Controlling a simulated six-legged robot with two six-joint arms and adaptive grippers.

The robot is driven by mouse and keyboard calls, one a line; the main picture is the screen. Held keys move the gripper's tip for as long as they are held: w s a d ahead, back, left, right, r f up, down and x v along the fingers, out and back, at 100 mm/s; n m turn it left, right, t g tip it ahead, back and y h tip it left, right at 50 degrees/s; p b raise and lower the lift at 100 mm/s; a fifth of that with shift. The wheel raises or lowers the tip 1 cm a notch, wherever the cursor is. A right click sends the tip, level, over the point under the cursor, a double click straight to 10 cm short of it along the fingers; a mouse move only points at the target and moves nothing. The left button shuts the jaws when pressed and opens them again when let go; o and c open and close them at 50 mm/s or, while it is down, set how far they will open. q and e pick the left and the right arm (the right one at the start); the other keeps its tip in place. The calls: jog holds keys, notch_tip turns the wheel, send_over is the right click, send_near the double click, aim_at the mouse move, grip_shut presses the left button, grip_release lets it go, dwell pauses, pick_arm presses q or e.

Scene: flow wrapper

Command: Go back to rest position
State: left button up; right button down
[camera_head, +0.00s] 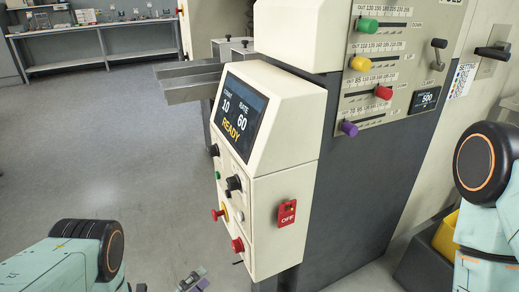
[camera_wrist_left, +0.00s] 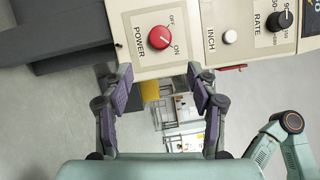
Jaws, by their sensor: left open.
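My left gripper (camera_head: 194,280) is at the bottom edge of the head view, below and left of the control box (camera_head: 281,167). In the left wrist view its two purple-padded fingers (camera_wrist_left: 161,86) are spread apart with nothing between them. The red POWER knob (camera_wrist_left: 159,37) is ahead of the fingers and apart from them; its white mark appears to point toward ON. The screen (camera_head: 241,115) on the control box reads count 10, rate 60 and READY. My right gripper is out of view; only part of my right arm (camera_head: 484,165) shows.
A red OFF tag (camera_head: 287,212) is on the box's side. A slider panel (camera_head: 385,62) with coloured knobs stands above right. Metal rails (camera_head: 190,83) jut out left of the box. The grey floor (camera_head: 110,150) on the left is clear; a workbench (camera_head: 95,40) is far behind.

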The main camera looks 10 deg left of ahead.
pick_arm(q)
jog(key=s+a+f+n+g+y, duration=0.2)
jog(key=s+f+n+g+y, duration=0.3)
jog(key=f+n, duration=0.55)
jog(key=s+n+g+y+p, duration=0.2)
jog(key=s+n+g+y, duration=0.15)
jog(key=s+n, duration=0.6)
jog(key=s+d+r+n+g+y+p, duration=0.15)
jog(key=s+r+n+g, duration=0.5)
jog(key=s, duration=0.65)
notch_tip(320, 180, up, 11)
jog(key=p, duration=0.2)
jog(key=shift+f+g+y+p, duration=0.2)
jog(key=shift+g+y+p, duration=0.1)
jog(key=shift+p, duration=0.05)
